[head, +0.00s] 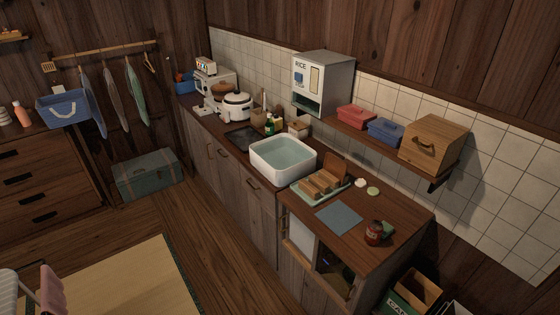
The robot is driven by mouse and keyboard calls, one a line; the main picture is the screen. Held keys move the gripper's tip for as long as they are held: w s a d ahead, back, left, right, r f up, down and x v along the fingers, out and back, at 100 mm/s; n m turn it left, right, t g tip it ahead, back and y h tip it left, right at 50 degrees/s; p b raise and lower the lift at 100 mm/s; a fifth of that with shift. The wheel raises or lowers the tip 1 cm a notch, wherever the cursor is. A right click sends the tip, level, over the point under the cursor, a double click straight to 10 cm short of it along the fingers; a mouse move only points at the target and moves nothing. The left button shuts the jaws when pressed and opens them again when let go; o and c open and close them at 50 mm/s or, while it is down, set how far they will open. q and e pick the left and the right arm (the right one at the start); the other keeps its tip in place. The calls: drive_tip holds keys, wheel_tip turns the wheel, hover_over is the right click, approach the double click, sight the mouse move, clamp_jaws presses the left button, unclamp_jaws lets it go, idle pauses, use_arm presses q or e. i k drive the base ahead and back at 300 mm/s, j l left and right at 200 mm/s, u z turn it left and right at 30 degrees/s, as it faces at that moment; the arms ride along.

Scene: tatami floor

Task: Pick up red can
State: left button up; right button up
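The red can (374,232) stands upright near the front right corner of the wooden counter (405,217). It is small and dark red in the head view. A green item (388,229) sits right beside it, and I cannot tell what it is. Neither of my grippers shows in the head view.
A blue-grey mat (339,218) lies left of the can. Behind it are a green tray with wooden pieces (320,187) and a white basin of water (283,159). A wall shelf with lunch boxes and a wooden box (434,144) overhangs the counter's back. Crates (413,291) stand on the floor at right.

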sight(374, 230)
drive_tip(key=z, duration=0.2)
drive_tip(key=i+j+z, duration=0.25)
drive_tip(key=z, duration=0.2)
drive_tip(key=i+j+z, duration=0.25)
drive_tip(key=z, duration=0.2)
